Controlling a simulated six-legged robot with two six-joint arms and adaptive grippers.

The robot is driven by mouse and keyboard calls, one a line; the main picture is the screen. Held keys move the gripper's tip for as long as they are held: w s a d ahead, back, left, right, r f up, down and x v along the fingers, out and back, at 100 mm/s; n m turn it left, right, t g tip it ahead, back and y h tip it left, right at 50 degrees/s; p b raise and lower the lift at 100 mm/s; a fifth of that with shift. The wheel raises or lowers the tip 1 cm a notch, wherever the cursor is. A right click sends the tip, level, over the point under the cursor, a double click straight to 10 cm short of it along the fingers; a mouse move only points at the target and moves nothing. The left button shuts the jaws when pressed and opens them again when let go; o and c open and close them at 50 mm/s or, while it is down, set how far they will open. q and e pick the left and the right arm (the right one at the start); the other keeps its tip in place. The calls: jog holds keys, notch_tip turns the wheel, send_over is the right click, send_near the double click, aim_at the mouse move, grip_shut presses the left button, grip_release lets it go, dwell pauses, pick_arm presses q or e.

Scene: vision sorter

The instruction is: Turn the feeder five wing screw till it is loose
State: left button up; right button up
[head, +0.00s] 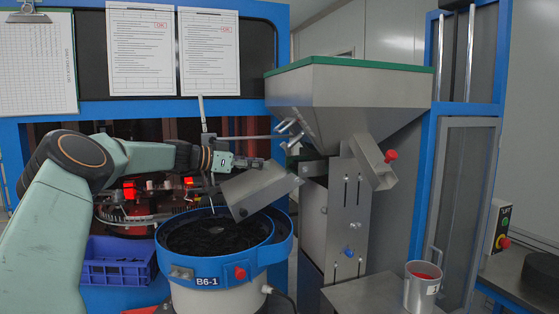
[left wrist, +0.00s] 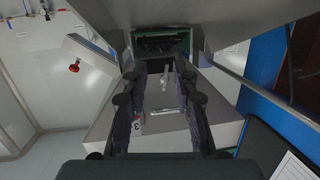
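The feeder is a grey metal hopper (head: 350,95) with a green rim. Small shiny metal fittings (head: 289,127) stick out at its left side. My left gripper (head: 262,162) is left of the hopper's lower part and above a tilted metal chute, pointing right. In the left wrist view its two dark fingers (left wrist: 160,78) are apart with nothing gripped. A small silver piece that looks like the wing screw (left wrist: 166,76) stands out from a grey panel, between the fingertips in the picture. I cannot tell whether the fingers touch it. No number five is readable.
The tilted chute (head: 262,190) hangs close under the gripper, over a blue bowl (head: 210,272) marked B6-1. A metal mug (head: 422,290) and a blue crate (head: 118,262) stand lower.

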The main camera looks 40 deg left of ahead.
aim_at(288, 147)
pick_arm(q)
jog(key=shift+w+d+r+m+t+p, duration=0.3)
jog(key=shift+w+r+p, duration=0.25)
jog(key=shift+w, duration=0.75)
jog(key=shift+w+d+r+m+t+p, duration=0.25)
jog(key=shift+w+d+r+t+p, duration=0.25)
jog(key=shift+w, duration=0.75)
jog(key=shift+w+d+r+m+t+p, duration=0.15)
jog(key=shift+w+r+m+t+p, duration=0.2)
jog(key=shift+w+r, duration=0.65)
jog(key=shift+w+d+f, duration=0.1)
jog(key=shift+w+f, duration=0.1)
jog(key=shift+w, duration=0.05)
jog(key=shift+s+r, duration=0.1)
jog(key=shift+s, duration=0.05)
jog(key=shift+c, duration=0.4)
grip_shut()
